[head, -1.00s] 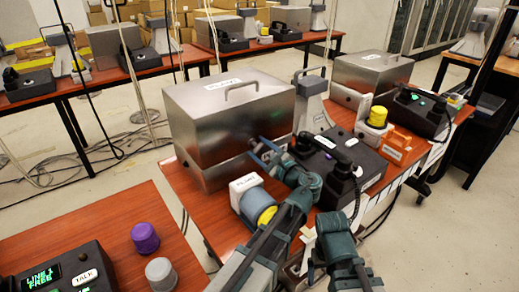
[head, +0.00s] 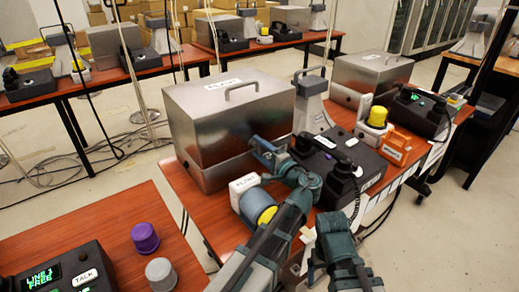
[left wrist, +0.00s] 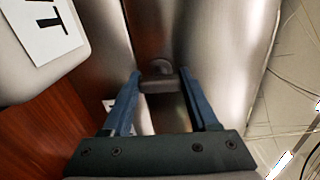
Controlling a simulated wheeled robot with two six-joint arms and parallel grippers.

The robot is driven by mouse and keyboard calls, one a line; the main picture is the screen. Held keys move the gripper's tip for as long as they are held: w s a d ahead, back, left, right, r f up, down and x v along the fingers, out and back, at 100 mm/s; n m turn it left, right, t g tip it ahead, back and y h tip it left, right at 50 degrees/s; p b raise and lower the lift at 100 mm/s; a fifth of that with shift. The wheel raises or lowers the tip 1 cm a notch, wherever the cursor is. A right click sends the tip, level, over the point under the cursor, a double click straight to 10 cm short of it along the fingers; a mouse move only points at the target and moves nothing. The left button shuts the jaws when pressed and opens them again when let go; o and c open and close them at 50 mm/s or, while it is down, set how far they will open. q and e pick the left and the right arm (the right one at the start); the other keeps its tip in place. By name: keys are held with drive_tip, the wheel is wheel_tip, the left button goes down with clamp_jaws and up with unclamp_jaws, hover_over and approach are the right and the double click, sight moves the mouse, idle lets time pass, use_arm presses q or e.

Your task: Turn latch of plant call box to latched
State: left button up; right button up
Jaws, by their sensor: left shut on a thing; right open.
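The plant call box (head: 225,115) is a brushed-metal box with a top handle and a PLANT label, standing on the middle wooden table with its lid down. My left gripper (head: 259,148) is at the box's front face, near its lower right. In the left wrist view my left gripper (left wrist: 160,76) has its two blue fingers on either side of a small dark latch (left wrist: 160,84), shut on its crossbar. The latch is hidden by the fingers in the head view. My right arm shows at the bottom of the head view; I cannot make out its gripper.
A black desk phone (head: 340,165) and a grey horn speaker (head: 312,105) stand right of the box. Another metal box (head: 372,75) is farther right. A nearer table holds a purple knob (head: 145,237).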

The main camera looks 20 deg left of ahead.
use_arm(q)
drive_tip(key=shift+n, duration=0.4)
drive_tip(key=o, duration=1.4)
drive_tip(key=shift+s, duration=0.15)
